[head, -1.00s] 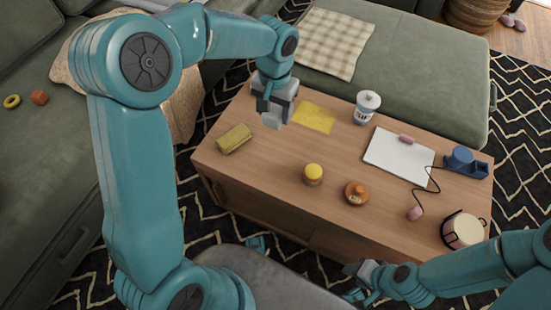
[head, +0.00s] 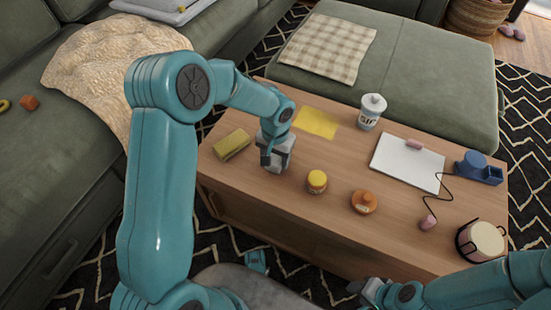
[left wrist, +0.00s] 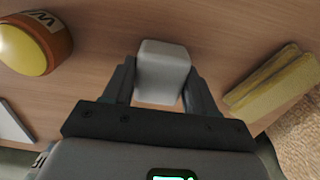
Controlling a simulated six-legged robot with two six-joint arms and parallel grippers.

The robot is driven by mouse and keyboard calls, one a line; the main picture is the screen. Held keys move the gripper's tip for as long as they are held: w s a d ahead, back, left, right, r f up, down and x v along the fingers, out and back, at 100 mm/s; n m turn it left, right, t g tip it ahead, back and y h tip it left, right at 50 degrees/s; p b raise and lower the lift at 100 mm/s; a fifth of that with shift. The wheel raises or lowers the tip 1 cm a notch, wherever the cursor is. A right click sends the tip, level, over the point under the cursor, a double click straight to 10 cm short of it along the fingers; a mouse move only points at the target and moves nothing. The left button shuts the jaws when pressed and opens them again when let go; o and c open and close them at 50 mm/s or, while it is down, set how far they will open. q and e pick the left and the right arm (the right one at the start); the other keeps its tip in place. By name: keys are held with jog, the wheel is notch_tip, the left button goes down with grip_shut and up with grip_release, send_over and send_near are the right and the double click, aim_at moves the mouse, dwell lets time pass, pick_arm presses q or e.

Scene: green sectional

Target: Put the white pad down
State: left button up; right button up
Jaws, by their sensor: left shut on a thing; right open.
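The white pad (left wrist: 162,72) is a small pale block with rounded edges. It sits between the two dark fingers of my left gripper (left wrist: 160,88), which is shut on it. In the head view my left gripper (head: 276,158) is low over the wooden table (head: 300,210), between the yellow-green block and the yellow-lidded jar. The pad's underside is hidden, so I cannot tell whether it touches the wood. My right gripper (head: 368,291) is open near the table's front edge, away from the pad.
A yellow-green block (head: 232,145) lies left of the left gripper. A yellow sheet (head: 318,122) is behind it. A yellow-lidded jar (head: 317,182) and an orange-brown round jar (head: 364,202) stand to the right. A white bottle (head: 371,112) and white board (head: 408,163) are farther right.

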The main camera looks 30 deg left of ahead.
aim_at(275, 158)
pick_arm(q)
jog(key=shift+r, duration=0.1)
jog(key=shift+f, duration=0.3)
jog(key=o, duration=0.9)
jog(key=shift+r, duration=0.1)
jog(key=shift+o, duration=0.2)
notch_tip(275, 158, up, 12)
jog(key=p, duration=0.4)
jog(key=shift+r, duration=0.2)
jog(key=shift+s, duration=0.1)
